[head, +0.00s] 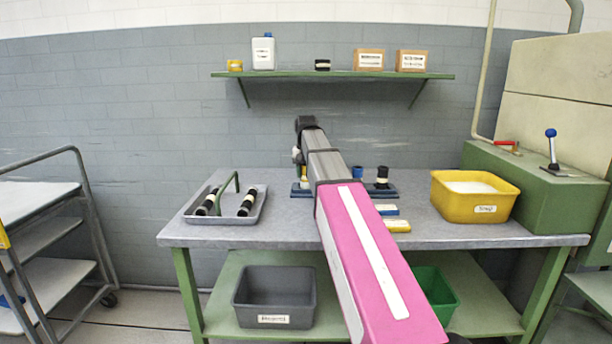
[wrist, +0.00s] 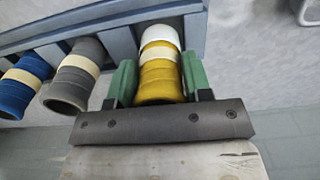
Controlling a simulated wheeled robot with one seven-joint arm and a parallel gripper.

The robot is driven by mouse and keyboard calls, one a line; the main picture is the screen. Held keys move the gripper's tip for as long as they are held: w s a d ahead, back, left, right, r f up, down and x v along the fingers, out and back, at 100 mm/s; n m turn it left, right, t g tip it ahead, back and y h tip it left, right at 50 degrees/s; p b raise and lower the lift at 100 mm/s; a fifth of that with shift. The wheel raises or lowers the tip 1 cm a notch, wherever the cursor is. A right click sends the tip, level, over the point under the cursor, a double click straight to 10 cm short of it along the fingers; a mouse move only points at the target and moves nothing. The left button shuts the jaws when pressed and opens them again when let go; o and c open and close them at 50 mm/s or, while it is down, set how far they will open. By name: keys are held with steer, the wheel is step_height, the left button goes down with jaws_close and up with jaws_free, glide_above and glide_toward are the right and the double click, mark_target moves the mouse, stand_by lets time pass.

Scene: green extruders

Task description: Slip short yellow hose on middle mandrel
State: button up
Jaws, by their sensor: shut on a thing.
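The yellow hose (wrist: 160,82) has a cream band and sits between the green fingers of my gripper (wrist: 158,62), which is shut on it. A white round part (wrist: 160,35) shows at its far end, beside the blue-grey rack (wrist: 102,25); I cannot tell whether the hose is free of the rack. In the head view the yellow hose (head: 304,172) is at the left end of the rack (head: 300,192), below my wrist. A grey hose (wrist: 75,80) and a blue hose (wrist: 27,83) stand in the rack to the left. I cannot clearly pick out the middle mandrel.
My arm hides the middle of the bench (head: 280,227). A grey tray (head: 190,213) with black banded pieces and a green handle lies left. A blue hose (head: 357,172), a black hose (head: 382,174), small blocks and a yellow bin (head: 474,208) are right of my arm.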

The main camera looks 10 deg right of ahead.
steer(key=shift+f, duration=0.35)
steer(key=shift+f, duration=0.1)
steer(key=o, duration=1)
steer(key=shift+o, duration=0.2)
